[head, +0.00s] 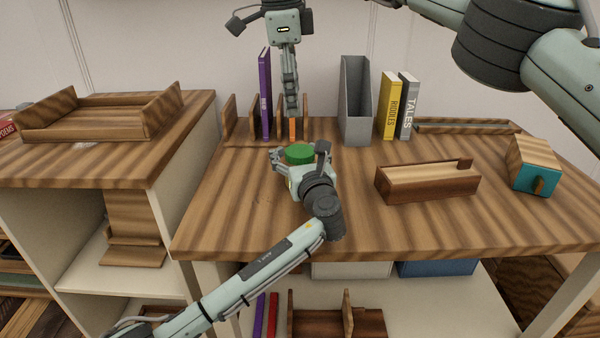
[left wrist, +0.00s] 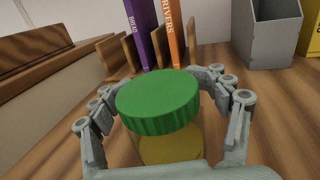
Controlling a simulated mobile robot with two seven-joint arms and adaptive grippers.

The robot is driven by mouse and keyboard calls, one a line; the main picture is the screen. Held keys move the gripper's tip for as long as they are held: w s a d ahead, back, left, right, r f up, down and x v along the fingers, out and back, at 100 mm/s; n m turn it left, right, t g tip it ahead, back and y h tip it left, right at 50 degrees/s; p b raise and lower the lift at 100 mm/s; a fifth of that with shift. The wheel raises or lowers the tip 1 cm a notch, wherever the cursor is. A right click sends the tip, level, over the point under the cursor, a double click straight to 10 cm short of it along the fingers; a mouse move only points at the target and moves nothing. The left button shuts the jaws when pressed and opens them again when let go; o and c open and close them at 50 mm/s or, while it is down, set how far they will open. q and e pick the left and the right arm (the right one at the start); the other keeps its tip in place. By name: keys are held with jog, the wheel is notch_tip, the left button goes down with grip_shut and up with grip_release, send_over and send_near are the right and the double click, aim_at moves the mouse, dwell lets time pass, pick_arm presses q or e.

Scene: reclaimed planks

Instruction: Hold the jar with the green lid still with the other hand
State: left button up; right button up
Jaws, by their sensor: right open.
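The jar with the green lid (head: 300,154) stands upright on the plank table. In the left wrist view its lid (left wrist: 158,100) is close, with a clear body and yellow contents below. My left gripper (head: 299,158) is low at the jar, one finger on each side; its fingers (left wrist: 165,98) flank the jar in the left wrist view. Whether the pads press on the jar is hard to see. My right gripper (head: 291,110) points down just behind and above the lid, seen edge-on. It is open and holds nothing visible.
A purple book (head: 265,95) and an orange book (left wrist: 173,35) stand in a wooden rack behind the jar. A grey file holder (head: 355,105), a yellow book (head: 388,105) and a grey book (head: 408,108) are right of it. A wooden box (head: 430,185) and small wooden house (head: 533,160) stand further right.

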pick_arm(q)
jog(key=shift+o, duration=0.2)
jog(key=v, duration=1.2)
